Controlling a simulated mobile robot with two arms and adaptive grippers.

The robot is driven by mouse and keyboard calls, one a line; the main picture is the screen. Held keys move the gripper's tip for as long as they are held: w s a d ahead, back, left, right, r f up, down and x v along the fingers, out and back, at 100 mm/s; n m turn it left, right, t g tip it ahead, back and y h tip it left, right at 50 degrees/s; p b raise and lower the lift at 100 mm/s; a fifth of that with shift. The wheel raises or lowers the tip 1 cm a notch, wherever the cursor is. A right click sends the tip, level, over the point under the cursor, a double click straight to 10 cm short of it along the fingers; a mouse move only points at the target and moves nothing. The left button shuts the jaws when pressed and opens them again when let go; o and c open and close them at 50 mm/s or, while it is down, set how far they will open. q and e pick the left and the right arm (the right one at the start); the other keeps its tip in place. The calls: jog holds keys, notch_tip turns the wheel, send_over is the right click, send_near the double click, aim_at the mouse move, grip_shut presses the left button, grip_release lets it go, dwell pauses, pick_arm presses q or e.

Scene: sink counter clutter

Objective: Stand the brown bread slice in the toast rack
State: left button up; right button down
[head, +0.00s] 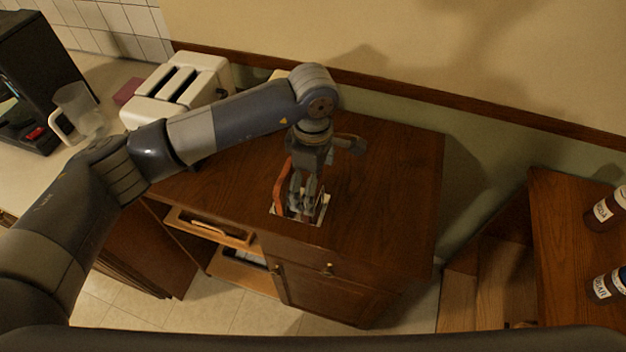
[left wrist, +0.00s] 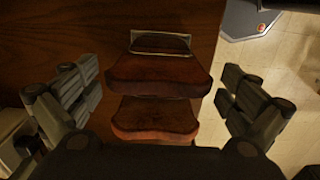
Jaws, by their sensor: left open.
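The toast rack (head: 322,212) is a small metal rack on the brown cabinet top in the head view. Its wire end (left wrist: 160,36) shows in the left wrist view. Two brown bread slices, one nearer the wire end (left wrist: 158,75) and one lower in the picture (left wrist: 155,117), show there edge-on and appear to stand in the rack. In the head view a reddish-brown slice (head: 281,187) stands upright at the rack's left side. My left gripper (head: 305,207) is above the rack, its open fingers apart on both sides of the slices. My right gripper is not in view.
A white toaster (head: 178,90) and a clear jug (head: 78,112) stand on the counter at left, beside a black machine (head: 35,75). The brown cabinet top (head: 395,190) is clear to the right. Two dark bottles stand on a shelf unit (head: 560,240) at far right.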

pick_arm(q)
jog(key=shift+r, duration=0.35)
notch_tip(320, 180, up, 12)
jog(key=b, duration=0.4)
jog(key=shift+f, duration=0.2)
